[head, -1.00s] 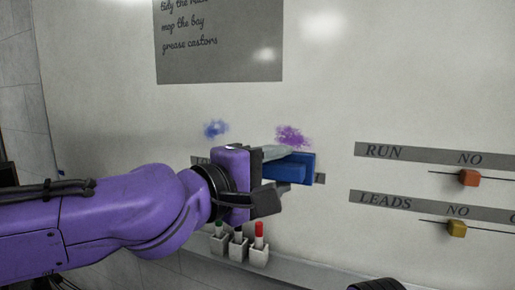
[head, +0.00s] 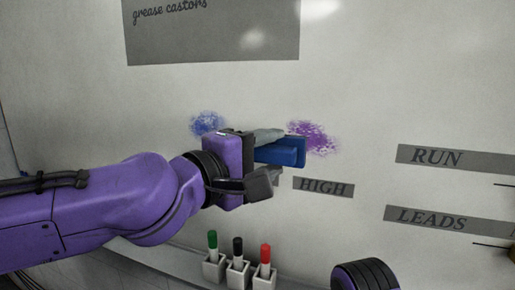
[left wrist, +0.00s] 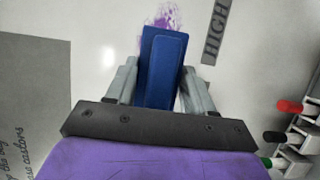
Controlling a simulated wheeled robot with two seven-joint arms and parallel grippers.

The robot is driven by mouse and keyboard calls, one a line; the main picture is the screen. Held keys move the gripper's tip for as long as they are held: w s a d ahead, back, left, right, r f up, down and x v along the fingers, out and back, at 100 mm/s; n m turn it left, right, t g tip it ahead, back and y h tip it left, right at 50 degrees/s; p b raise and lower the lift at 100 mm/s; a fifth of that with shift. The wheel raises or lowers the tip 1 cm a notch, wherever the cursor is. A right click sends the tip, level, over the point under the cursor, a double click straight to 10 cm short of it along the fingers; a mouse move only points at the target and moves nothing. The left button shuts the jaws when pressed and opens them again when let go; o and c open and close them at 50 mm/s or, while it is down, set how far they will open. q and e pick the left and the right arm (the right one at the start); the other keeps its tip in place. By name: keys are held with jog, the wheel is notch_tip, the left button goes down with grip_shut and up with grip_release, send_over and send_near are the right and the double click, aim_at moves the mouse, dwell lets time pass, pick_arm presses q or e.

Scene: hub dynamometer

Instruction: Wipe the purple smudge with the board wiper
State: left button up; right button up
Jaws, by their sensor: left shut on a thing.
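The purple smudge (head: 314,137) is on the whiteboard, just right of the wiper in the head view. In the left wrist view the smudge (left wrist: 166,17) shows beyond the wiper's far end, partly hidden by it. The blue board wiper (head: 281,152) is held in my left gripper (head: 268,158). In the left wrist view the wiper (left wrist: 163,65) lies between the two grey fingers, which are shut on it. The wiper overlaps the smudge's left edge in the head view; I cannot tell whether it touches the board. My right gripper is not clearly seen.
A blue smudge (head: 208,123) is left of the purple one. Green, black and red markers (head: 238,249) stand in holders on the ledge below. A HIGH label (head: 323,187) is under the purple smudge. RUN (head: 440,158) and LEADS (head: 440,218) labels are to the right.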

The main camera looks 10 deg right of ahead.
pick_arm(q)
jog(key=shift+w+d, duration=0.2)
jog(key=shift+d, duration=0.1)
jog(key=shift+d+r, duration=0.25)
jog(key=shift+d, duration=0.05)
jog(key=shift+d+r, duration=0.1)
jog(key=shift+d, duration=0.2)
jog(key=w, duration=0.1)
jog(key=w+d, duration=0.1)
jog(key=shift+w+d+p, duration=0.15)
jog(key=shift+w+p, duration=0.2)
jog(key=shift+w, duration=0.15)
pick_arm(e)
jog(key=shift+s+r, duration=0.45)
pick_arm(q)
jog(key=shift+w+d, duration=0.15)
jog(key=shift+w, duration=0.05)
pick_arm(e)
jog(key=shift+r, duration=0.1)
pick_arm(q)
jog(key=shift+w+d+p, duration=0.35)
jog(key=shift+w, duration=0.2)
pick_arm(e)
jog(key=shift+r, duration=0.2)
